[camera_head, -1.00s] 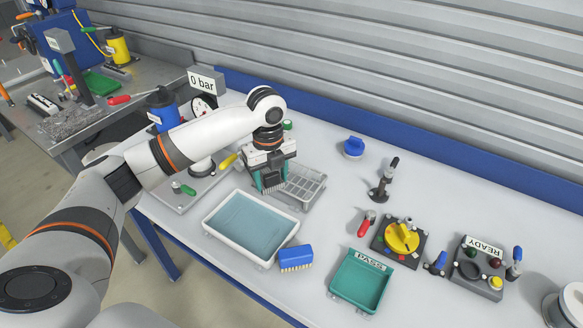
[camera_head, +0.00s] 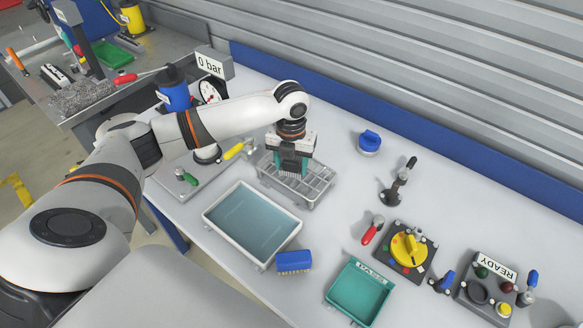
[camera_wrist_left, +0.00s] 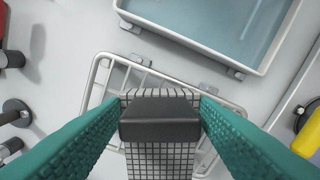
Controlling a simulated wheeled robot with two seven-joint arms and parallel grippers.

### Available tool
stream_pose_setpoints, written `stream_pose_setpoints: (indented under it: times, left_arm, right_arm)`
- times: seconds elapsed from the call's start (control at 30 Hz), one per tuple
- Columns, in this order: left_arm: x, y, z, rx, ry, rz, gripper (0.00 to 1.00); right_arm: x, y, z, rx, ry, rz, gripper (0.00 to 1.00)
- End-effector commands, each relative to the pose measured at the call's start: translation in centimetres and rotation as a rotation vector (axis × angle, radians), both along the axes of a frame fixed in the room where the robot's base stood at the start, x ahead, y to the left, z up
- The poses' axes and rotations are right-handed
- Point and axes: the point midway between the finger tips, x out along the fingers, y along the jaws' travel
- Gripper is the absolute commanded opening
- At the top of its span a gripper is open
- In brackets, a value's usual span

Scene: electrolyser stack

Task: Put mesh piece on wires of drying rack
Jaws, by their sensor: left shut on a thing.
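My left gripper (camera_head: 291,163) is over the wire drying rack (camera_head: 318,194), pointing down. Its teal fingers are shut on the mesh piece, whose grey grid (camera_wrist_left: 160,158) and dark block (camera_wrist_left: 160,118) show between the fingers in the left wrist view. In the head view only a small grey part of the mesh shows below the fingers. The rack's pale wire frame also shows in the left wrist view (camera_wrist_left: 96,73), behind the mesh. I cannot tell whether the mesh touches the wires. My right gripper is not in view.
A white tray of bluish liquid (camera_head: 210,214) stands in front of the rack, with a blue brush (camera_head: 294,261) beside it. A gauge stand with a yellow-handled valve (camera_head: 233,152) is left of the rack.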

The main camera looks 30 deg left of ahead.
Motion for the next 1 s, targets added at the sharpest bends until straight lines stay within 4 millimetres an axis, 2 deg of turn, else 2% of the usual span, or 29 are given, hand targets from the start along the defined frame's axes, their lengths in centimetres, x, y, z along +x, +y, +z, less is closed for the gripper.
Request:
stream_pose_setpoints:
  times: [0.2,0.57,0.6,0.7,1.0]
  left_arm:
    - [-0.1,0.0,-2.8,0.001,0.003,0.002,0.30]
    - [0.0,0.0,-3.4,0.001,0.000,0.001,0.30]
    - [0.0,0.0,-3.4,0.001,0.000,0.001,0.59]
    - [0.0,0.0,-3.4,0.001,0.000,0.001,0.75]
    - [0.0,0.0,-3.2,0.001,0.000,0.001,0.76]
  right_arm:
    - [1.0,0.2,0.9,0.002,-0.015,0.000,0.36]
    - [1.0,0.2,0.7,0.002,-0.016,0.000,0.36]
    - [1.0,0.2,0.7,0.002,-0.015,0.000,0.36]
    - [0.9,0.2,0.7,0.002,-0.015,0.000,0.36]
    - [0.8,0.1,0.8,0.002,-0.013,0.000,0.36]
